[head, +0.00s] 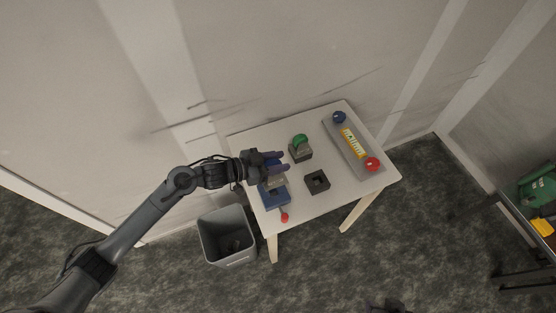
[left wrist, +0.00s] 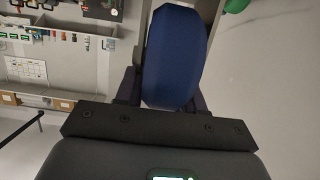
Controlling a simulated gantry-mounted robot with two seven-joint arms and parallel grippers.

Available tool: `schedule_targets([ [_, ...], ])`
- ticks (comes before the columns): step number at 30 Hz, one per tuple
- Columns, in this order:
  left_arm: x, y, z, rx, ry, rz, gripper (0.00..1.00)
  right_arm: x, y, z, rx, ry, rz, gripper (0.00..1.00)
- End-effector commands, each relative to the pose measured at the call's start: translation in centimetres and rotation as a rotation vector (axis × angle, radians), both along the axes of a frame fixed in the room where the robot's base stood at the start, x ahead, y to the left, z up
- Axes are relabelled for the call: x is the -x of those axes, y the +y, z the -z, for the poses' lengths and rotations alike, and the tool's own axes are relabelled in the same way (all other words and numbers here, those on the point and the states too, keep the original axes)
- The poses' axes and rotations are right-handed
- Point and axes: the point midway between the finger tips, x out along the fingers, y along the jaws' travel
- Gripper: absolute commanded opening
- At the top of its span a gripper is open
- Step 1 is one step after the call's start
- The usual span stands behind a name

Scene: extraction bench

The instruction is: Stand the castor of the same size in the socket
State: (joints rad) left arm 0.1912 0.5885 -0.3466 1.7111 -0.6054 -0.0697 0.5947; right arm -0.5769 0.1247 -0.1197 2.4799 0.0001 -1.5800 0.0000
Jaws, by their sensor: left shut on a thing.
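My left gripper (head: 277,161) is over the left part of the white table. It is shut on a blue rounded castor (left wrist: 175,55), which fills the space between the fingers in the left wrist view. In the head view the fingers mostly hide the held piece. A dark square socket (head: 317,182) with an open hole sits on the table, to the right of and below the gripper. A green-topped piece (head: 300,140) stands on a grey block (head: 301,154) just right of the fingers. My right gripper is not in view.
A blue fixture (head: 274,197) with a red knob (head: 284,217) is below the gripper. A grey panel (head: 352,146) with a blue knob (head: 339,117), a yellow label and a red knob (head: 372,164) lies at the right. A grey bin (head: 227,237) stands on the floor.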

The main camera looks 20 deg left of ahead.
Motion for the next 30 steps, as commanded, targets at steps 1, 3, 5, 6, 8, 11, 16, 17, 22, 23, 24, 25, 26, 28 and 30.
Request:
schedule_targets([
  [1,0.0,0.0,-0.2,0.001,-0.002,0.000,0.00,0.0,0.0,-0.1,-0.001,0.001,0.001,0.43],
  [3,0.0,0.0,-0.2,0.001,-0.001,0.000,0.00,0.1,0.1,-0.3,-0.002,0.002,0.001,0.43],
  [5,0.0,0.0,-0.3,0.001,-0.001,0.000,0.00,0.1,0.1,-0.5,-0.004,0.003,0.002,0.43],
  [6,0.0,0.0,-0.3,0.001,-0.001,0.000,0.00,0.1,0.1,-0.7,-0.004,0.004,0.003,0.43],
  [8,0.0,0.0,0.3,0.002,0.000,0.001,0.00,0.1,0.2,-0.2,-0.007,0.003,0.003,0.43],
  [11,0.0,-0.1,1.0,0.002,0.000,0.001,0.00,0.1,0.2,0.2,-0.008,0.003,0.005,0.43],
  [16,0.0,0.0,2.4,0.001,0.000,0.001,0.00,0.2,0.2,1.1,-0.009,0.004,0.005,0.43],
  [17,0.0,0.0,2.7,0.001,0.000,0.001,0.00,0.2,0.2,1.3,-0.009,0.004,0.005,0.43],
  [22,0.0,0.0,4.1,0.001,-0.001,0.000,0.00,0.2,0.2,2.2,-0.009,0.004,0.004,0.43],
  [23,0.0,0.0,4.3,0.001,-0.001,0.000,0.00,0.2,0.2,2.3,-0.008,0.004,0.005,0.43],
  [24,0.0,0.0,4.6,0.001,-0.001,0.000,0.00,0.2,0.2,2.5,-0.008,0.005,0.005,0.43],
  [25,0.0,0.0,4.8,0.001,-0.001,0.000,0.00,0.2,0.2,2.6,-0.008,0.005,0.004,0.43],
  [26,0.0,0.0,5.0,0.001,-0.001,0.000,0.00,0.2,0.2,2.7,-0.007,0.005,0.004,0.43],
  [28,0.0,0.0,5.3,0.001,-0.001,0.000,0.00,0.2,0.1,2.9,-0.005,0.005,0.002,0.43],
  [30,0.0,0.0,5.5,0.001,-0.001,0.000,0.00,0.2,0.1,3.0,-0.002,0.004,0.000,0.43],
])
